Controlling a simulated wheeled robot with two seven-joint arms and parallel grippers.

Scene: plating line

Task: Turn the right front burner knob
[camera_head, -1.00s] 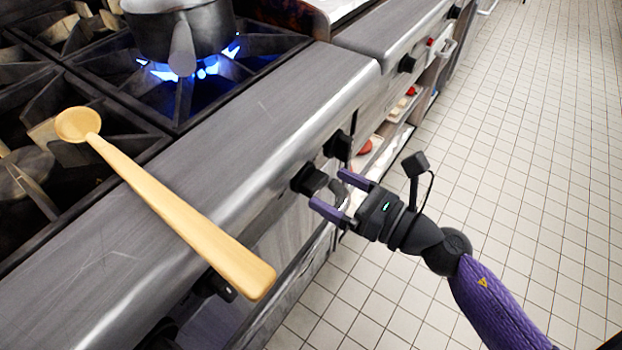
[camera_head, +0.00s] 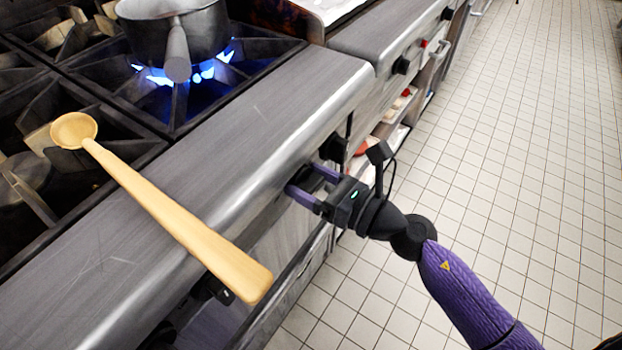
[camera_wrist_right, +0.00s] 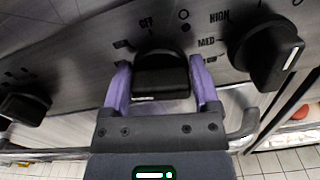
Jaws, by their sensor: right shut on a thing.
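The stove's front panel (camera_wrist_right: 70,45) carries a row of black knobs. In the right wrist view, one black knob (camera_wrist_right: 161,75) sits between the purple fingers of my right gripper (camera_wrist_right: 160,68), below an OFF mark. The gripper is shut on this knob. In the head view my right gripper (camera_head: 304,181) reaches the panel below the stove's front edge and mostly hides the knob. Another knob (camera_head: 333,148) is just beyond it, and it shows at the right of the wrist view (camera_wrist_right: 268,52), beside HIGH and MED marks. My left gripper is not in view.
A pot (camera_head: 178,35) stands over a blue flame (camera_head: 205,72) on a burner. A wooden spoon (camera_head: 170,212) lies across the stove's front ledge, its handle overhanging the edge. Open tiled floor (camera_head: 510,170) lies to the right.

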